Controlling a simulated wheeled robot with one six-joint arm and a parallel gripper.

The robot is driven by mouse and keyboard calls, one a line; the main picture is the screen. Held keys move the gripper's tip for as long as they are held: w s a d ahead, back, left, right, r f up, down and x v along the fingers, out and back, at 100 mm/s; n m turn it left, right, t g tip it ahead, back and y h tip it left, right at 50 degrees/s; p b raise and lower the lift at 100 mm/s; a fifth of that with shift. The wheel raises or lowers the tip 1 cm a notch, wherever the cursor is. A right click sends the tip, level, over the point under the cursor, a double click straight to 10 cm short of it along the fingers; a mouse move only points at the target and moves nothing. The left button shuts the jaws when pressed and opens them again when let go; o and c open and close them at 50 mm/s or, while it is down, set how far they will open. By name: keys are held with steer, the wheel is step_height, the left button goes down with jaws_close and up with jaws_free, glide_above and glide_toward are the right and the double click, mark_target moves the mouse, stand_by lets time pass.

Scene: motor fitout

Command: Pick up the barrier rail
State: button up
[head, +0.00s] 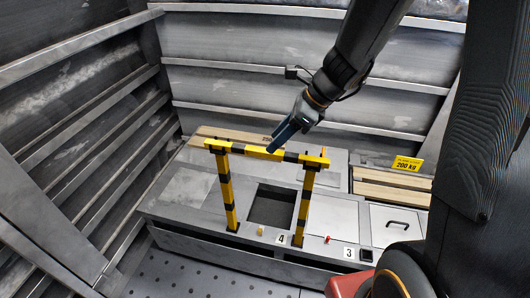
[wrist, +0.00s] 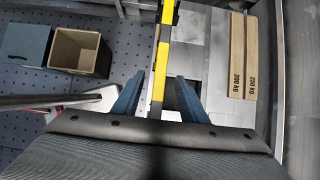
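The barrier rail (head: 265,153) is a yellow and black striped bar. It lies across the tops of two striped posts, over a dark square opening in the grey bench. My gripper (head: 276,146) is at the middle of the rail from above. In the wrist view the rail (wrist: 165,55) runs lengthwise between the two blue fingers of my gripper (wrist: 158,92), with a gap visible on both sides. The fingers are open. How far down they reach beside the rail is hard to tell.
The left post (head: 227,190) and right post (head: 304,205) stand beside the opening (head: 271,207). Wooden planks (head: 392,188) lie at the right near a yellow 200 kg sign (head: 407,164). An open box (wrist: 78,52) stands on the perforated floor. Ribbed metal walls enclose the bench.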

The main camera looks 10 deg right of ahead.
mark_target(265, 153)
steer(key=shift+x, duration=2.4)
steer(key=shift+w, duration=0.15)
steer(key=shift+c, duration=0.3)
jaws_close()
